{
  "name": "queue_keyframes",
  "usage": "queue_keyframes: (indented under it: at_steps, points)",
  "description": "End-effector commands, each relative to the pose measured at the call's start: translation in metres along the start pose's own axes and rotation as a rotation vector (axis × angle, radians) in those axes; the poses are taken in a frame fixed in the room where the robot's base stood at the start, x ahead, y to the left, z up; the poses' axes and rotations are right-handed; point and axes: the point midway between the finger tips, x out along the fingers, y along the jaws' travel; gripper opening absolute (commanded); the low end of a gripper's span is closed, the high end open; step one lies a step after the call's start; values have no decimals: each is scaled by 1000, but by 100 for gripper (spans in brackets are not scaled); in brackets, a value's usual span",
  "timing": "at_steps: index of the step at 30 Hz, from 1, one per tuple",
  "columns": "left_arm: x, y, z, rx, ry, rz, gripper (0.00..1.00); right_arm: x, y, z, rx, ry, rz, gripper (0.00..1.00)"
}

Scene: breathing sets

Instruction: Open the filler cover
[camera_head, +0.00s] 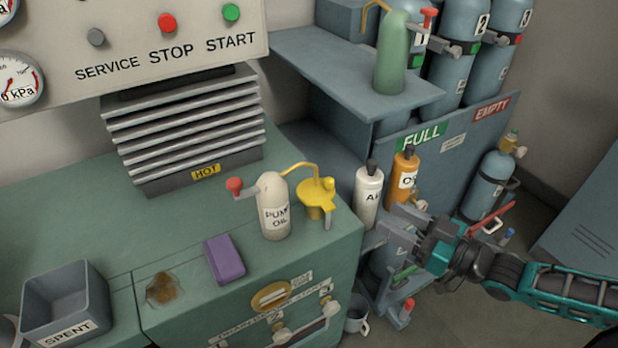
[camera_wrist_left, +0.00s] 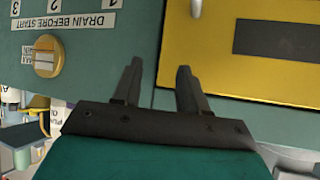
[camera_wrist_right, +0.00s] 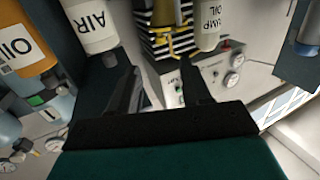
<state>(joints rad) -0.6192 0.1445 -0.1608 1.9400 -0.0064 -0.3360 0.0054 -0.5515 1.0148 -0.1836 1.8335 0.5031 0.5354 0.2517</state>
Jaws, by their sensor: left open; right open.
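A yellow fitting (camera_head: 316,195) that looks like the filler and its cover stands at the green cabinet top's right edge. A small loop hangs at its side; I cannot tell whether its cover is shut. The pump oil bottle (camera_head: 274,207) stands to its left, its yellow spout arching over it. My right gripper (camera_head: 400,228) is open and empty, right of the filler and below the AIR bottle (camera_head: 367,196). My left gripper (camera_wrist_left: 158,70) is out of the head view; in the left wrist view it is open and empty, facing the green front and a yellow panel (camera_wrist_left: 225,75).
An orange bottle (camera_head: 403,178) stands beside the AIR bottle. A purple block (camera_head: 224,259) and the SPENT bin (camera_head: 66,302) are on the cabinet top. A finned block marked HOT (camera_head: 185,130) stands behind. A green bottle (camera_head: 392,60) is on the upper shelf.

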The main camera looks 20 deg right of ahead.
Motion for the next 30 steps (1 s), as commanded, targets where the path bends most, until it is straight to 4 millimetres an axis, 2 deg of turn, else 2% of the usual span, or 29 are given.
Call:
queue_keyframes:
  at_steps: [8,30]
  points:
    - [0,1,5,-1,-5,2,43,9,5,-7,0,21,-11,48]
    - [9,3,20,-3,-9,5,43,107,3,-10,0,20,-11,48]
